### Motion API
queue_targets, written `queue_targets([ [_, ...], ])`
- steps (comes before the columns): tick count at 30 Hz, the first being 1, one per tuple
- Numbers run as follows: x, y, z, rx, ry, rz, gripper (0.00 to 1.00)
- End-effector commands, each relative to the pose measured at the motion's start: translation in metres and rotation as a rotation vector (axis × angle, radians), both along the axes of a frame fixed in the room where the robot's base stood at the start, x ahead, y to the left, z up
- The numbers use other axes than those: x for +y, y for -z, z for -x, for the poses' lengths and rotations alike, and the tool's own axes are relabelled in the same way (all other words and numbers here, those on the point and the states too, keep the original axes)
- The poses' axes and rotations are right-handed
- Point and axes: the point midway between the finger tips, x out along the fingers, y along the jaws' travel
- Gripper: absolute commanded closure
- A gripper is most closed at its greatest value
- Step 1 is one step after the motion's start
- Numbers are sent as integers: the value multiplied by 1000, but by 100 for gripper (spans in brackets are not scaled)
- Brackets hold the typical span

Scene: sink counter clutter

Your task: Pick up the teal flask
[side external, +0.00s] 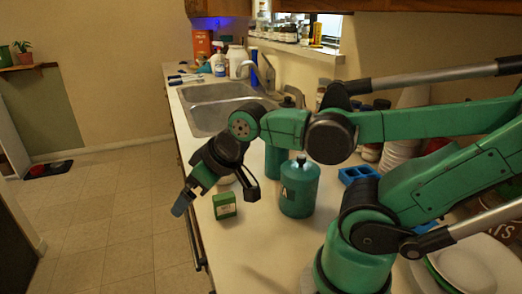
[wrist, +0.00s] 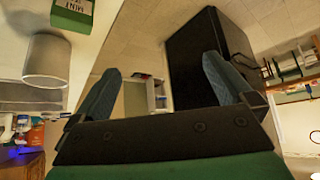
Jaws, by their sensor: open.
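The teal flask (side external: 299,190) stands upright on the counter in the side view, with a dark cap and a pale mark on its front. It does not show in the wrist view. My gripper (side external: 216,198) is to the left of the flask, near the counter's front edge, apart from it. Its two fingers are spread with nothing between them, and they also show apart in the wrist view (wrist: 160,78). A second green bottle (side external: 273,162) stands behind the flask, partly hidden by my arm.
A small green box (side external: 225,206) sits on the counter between gripper and flask; a pale cup (wrist: 47,62) is near it. A blue tray (side external: 358,175) is right of the flask. The sink (side external: 213,112) lies behind. Plates (side external: 475,265) are at the front right.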

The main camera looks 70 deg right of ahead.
Motion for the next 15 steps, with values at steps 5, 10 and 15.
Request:
queue_targets([
  [5,0,0,0,1,1,0,0],
  [10,-9,-1,-4,23,-24,66,0],
  [15,-54,1,-18,164,-150,363,0],
])
